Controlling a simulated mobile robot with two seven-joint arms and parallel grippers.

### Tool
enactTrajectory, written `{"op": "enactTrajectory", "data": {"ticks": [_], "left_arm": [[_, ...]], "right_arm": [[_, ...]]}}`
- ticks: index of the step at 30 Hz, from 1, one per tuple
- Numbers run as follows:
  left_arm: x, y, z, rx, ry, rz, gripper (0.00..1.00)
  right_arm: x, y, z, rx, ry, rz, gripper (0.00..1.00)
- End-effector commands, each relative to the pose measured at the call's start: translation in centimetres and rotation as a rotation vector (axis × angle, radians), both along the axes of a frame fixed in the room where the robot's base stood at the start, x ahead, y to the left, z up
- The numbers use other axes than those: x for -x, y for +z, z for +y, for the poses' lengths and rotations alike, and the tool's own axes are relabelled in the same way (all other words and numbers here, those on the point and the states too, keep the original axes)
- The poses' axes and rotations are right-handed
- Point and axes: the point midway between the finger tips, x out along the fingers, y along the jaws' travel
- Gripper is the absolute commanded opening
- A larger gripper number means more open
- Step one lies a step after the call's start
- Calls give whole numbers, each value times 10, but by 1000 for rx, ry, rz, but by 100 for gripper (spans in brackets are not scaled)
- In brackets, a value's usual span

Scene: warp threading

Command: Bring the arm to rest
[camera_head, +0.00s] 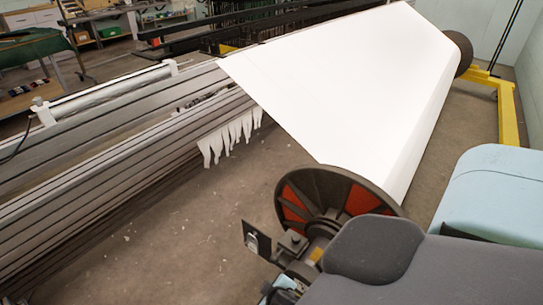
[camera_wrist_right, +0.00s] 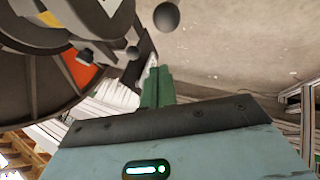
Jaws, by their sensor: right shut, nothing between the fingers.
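My right gripper (camera_wrist_right: 157,88) shows in the wrist view with its green fingers shut and nothing between them. It is beside the hub end of the warp beam's dark flange (camera_wrist_right: 30,85), which has an orange-red inset. In the head view my grey and light blue right arm comes in from the lower right and covers part of the area by the flange (camera_head: 322,200). The white warp sheet (camera_head: 345,70) stretches over the beam behind it. My left gripper and arm are not in view.
A black bracket (camera_head: 257,240) juts out near the flange hub. White fringed strips (camera_head: 230,135) hang at the long grey loom frame (camera_head: 100,165). A yellow stand (camera_head: 508,110) holds the far beam end. Bare concrete floor (camera_head: 185,230) lies between loom and beam.

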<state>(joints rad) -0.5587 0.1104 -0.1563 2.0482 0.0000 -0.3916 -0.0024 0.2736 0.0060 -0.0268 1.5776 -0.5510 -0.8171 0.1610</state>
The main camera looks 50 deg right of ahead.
Motion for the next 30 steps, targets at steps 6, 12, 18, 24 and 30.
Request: {"op": "enactTrajectory", "data": {"ticks": [6,12,18,24,30], "left_arm": [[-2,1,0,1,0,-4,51],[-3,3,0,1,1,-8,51],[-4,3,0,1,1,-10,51],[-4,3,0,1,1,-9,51],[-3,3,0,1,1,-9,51]], "right_arm": [[0,0,0,0,0,0,0],[0,0,0,0,0,-1,0],[17,-6,5,-22,18,7,0],[93,-18,33,-139,92,25,0],[178,-9,69,-297,151,29,0]]}}
